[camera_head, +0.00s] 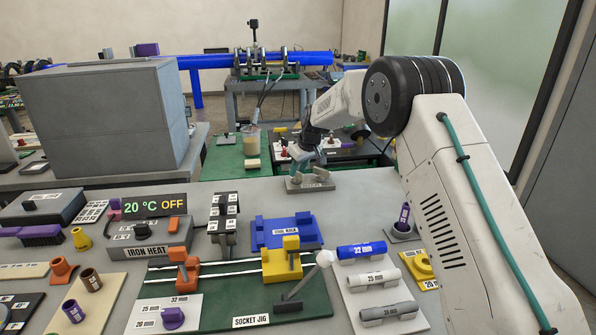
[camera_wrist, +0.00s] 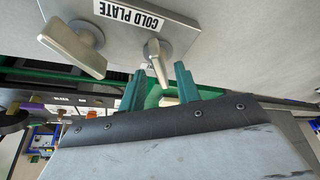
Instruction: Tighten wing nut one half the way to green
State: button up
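The larger one (camera_wrist: 75,45) is at left, clear of my fingers. The smaller wing nut (camera_wrist: 156,58) points down between my teal fingertips, with a gap visible on each side. No number shows, so I cannot tell which is wing nut one. My gripper (camera_wrist: 159,80) is open around the smaller one. In the head view my gripper (camera_head: 303,157) is just above the plate (camera_head: 312,184), hiding the nuts. A green piece shows between the fingers; I cannot tell whether it is a mark.
A large grey box (camera_head: 105,115) stands at left. The iron heat unit (camera_head: 150,240) reads 20 °C OFF. Grey tabletop beside the plate is clear.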

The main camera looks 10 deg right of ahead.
jog(key=shift+w+a+f, duration=0.15)
jog(key=shift+w+f, duration=0.05)
jog(key=shift+f, duration=0.3)
jog(key=shift+c, duration=0.3)
grip_shut()
jog(key=shift+m+t+h, duration=0.3)
jog(key=shift+m+h, duration=0.2)
jog(key=shift+m, duration=1)
jog(key=shift+o, duration=0.3)
grip_release()
